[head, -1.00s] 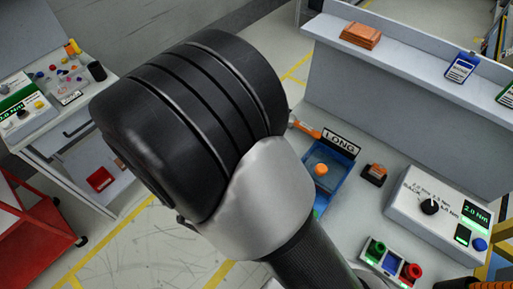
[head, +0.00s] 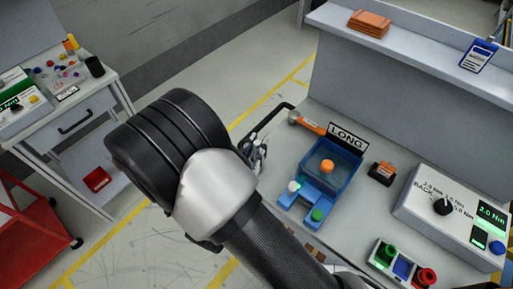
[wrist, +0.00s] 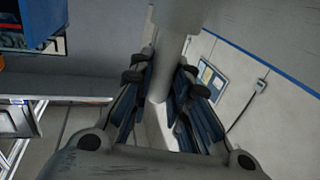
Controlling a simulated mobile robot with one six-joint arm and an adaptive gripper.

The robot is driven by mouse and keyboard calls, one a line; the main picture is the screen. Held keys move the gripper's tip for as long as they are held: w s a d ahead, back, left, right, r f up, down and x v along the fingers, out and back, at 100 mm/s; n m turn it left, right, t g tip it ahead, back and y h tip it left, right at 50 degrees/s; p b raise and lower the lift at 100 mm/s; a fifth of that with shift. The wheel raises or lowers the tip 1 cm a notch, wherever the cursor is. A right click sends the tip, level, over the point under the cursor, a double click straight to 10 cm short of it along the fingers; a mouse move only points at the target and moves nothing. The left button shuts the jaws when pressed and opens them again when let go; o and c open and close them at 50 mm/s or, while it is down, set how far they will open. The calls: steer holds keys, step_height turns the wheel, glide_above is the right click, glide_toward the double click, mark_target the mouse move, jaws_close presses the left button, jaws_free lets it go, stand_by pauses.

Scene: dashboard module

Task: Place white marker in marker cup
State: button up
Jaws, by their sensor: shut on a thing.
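A pale whitish cylinder, which looks like the white marker (wrist: 178,22), runs up between the fingers of my gripper (wrist: 163,72) in the wrist view. The fingers are closed on it from both sides. In the head view my gripper (head: 255,152) shows only partly, behind my arm, above the bench's left edge; the marker cannot be made out there. A dark cup (head: 95,66), perhaps the marker cup, stands upright on the left workstation, well apart from my gripper. Its inside cannot be seen.
A blue tray (head: 342,180) with coloured pegs lies on the bench beside my gripper, with a LONG sign (head: 348,136) behind it. A torque control box (head: 455,212) stands at right. Open floor separates the bench from the left workstation (head: 75,122). A red cart (head: 35,215) is at lower left.

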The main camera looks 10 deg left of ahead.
steer(key=o, duration=0.9)
steer(key=shift+f, duration=0.1)
steer(key=shift+c, duration=0.2)
steer(key=shift+r, duration=0.25)
steer(key=p+v, duration=0.2)
steer(key=v, duration=1)
